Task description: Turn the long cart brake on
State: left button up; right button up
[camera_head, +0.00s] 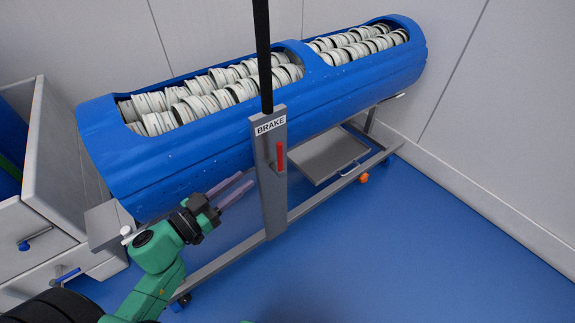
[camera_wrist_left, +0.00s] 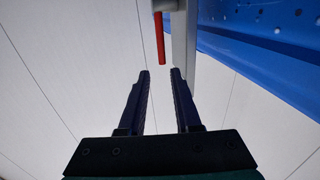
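The long cart (camera_head: 272,232) has a grey frame carrying a long blue tub (camera_head: 190,155). A grey upright plate on its near side bears a white label reading BRAKE (camera_head: 270,126). The red brake lever (camera_head: 281,156) hangs down on that plate. It also shows in the left wrist view (camera_wrist_left: 159,40), ahead of the fingers and above them in the picture. My left gripper (camera_head: 243,184) is left of the plate and lower than the lever, its fingers pointing towards the plate. Its two fingers (camera_wrist_left: 161,73) are apart with nothing between them. My right gripper is out of view.
A black pole (camera_head: 263,55) rises above the brake plate. The tub holds many pale round parts. A grey tray (camera_head: 318,157) sits low on the cart. Grey-white bins (camera_head: 55,165) stand at the left. Blue floor (camera_head: 400,250) is clear at the right.

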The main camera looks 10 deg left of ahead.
aim_at(278, 153)
pick_arm(q)
jog(key=x, duration=1.4)
jog(key=shift+w+a+r, duration=0.1)
jog(key=shift+w, duration=0.05)
grip_shut()
dwell(0.6)
